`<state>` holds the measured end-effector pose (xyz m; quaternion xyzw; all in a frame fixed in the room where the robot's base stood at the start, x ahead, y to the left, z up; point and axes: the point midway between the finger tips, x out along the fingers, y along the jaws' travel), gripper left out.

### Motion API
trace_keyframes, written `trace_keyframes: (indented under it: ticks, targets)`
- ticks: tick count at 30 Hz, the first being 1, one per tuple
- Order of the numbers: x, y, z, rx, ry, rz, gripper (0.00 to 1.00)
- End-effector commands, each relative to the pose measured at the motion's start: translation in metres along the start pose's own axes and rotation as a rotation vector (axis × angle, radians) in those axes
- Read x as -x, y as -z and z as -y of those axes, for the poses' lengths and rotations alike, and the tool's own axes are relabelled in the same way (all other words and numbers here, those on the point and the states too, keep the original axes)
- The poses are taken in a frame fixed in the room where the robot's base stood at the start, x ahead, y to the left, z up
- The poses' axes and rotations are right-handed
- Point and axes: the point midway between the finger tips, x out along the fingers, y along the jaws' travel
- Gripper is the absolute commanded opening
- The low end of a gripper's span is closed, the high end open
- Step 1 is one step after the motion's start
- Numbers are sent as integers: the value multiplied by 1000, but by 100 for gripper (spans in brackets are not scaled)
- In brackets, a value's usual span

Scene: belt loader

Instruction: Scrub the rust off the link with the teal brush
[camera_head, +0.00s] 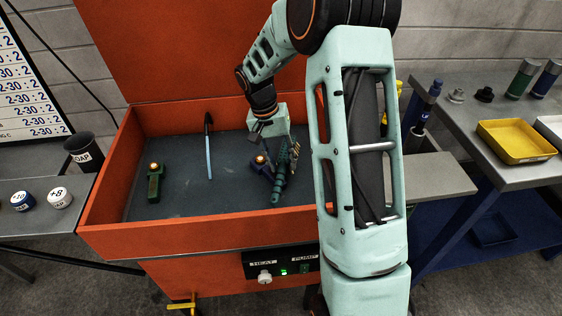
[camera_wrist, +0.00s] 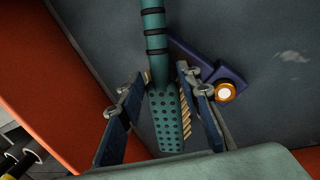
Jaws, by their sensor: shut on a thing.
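The teal brush (camera_head: 278,191) is in my gripper (camera_head: 284,158) inside the orange basin. In the wrist view its ringed handle (camera_wrist: 153,30) runs up from between the fingers (camera_wrist: 162,90), and its perforated head with tan bristles lies between them. The fingers are shut on the brush. A dark blue link (camera_head: 262,165) with a copper-coloured pin lies beside the brush. It also shows in the wrist view (camera_wrist: 205,65), partly hidden by the brush and a finger. I cannot tell whether the bristles touch it. A green link (camera_head: 154,187) with a similar pin lies at the basin's left.
A black-headed brush with a light blue handle (camera_head: 209,155) lies mid-basin. The orange basin wall (camera_head: 190,235) stands around the work area. A yellow tray (camera_head: 516,142) and bottles stand on the right table. A dark cup (camera_head: 83,152) stands left.

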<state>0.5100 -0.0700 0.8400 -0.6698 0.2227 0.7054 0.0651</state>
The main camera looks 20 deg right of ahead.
Motion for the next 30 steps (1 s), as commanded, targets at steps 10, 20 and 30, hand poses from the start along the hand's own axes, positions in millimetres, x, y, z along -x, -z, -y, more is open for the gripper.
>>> trace_keyframes:
  ticks: [10, 20, 30]
  targets:
    - [55, 2, -17, -2, 2, -5, 12]
    - [80, 4, -27, -1, 1, -6, 12]
    - [82, 3, -28, 0, 2, -5, 12]
